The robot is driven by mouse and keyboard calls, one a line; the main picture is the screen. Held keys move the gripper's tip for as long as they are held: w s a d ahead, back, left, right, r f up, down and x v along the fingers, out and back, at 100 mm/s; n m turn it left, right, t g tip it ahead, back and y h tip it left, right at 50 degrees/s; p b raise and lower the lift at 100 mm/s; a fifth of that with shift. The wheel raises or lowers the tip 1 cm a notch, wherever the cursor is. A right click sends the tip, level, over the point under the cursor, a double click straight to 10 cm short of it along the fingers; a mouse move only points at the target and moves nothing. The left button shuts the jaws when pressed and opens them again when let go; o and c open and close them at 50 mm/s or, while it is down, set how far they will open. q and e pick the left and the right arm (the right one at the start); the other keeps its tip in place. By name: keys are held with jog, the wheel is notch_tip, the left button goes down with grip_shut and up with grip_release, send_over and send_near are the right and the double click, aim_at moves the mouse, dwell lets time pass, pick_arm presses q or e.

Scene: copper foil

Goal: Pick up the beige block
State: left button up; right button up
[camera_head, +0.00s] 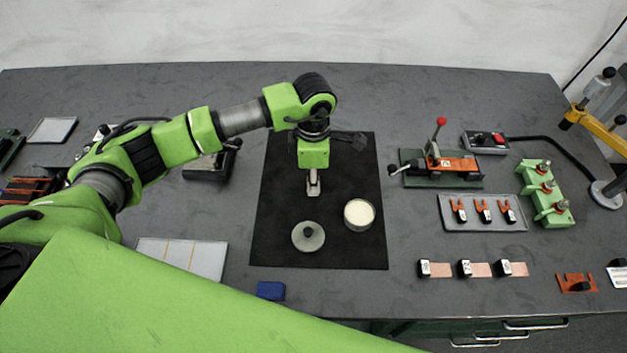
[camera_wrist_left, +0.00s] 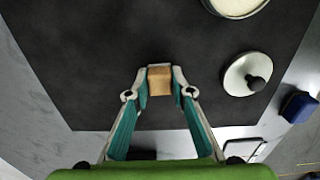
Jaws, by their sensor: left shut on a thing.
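The beige block (camera_wrist_left: 159,81) shows in the left wrist view between the two fingertips of my left gripper (camera_wrist_left: 159,88). The fingers are shut on its sides. In the head view my left gripper (camera_head: 313,190) points down over the black mat (camera_head: 280,225), and the block is mostly hidden there by the fingers. I cannot tell whether the block touches the mat or is above it. My right gripper is not in view.
A round container with cream contents (camera_head: 359,214) and a grey lid with a dark knob (camera_head: 308,236) stand close to the gripper. A blue block (camera_head: 271,290) lies near the front edge. A toggle-clamp fixture (camera_head: 440,167) and a grey tray (camera_head: 483,213) are to the right.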

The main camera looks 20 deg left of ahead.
pick_arm(q)
jog(key=shift+r, duration=0.35)
notch_tip(320, 180, up, 2)
jog(key=shift+r+b, duration=0.2)
jog(key=shift+b, duration=0.2)
jog(key=s+d+r+b, duration=0.3)
jog(key=s+r, duration=0.6)
jog(key=s, duration=0.4)
jog(key=shift+s+r+b, duration=0.35)
jog(key=shift+b, duration=0.3)
jog(key=shift+o, duration=0.6)
jog(key=shift+a, duration=0.1)
jog(key=shift+c, duration=1)
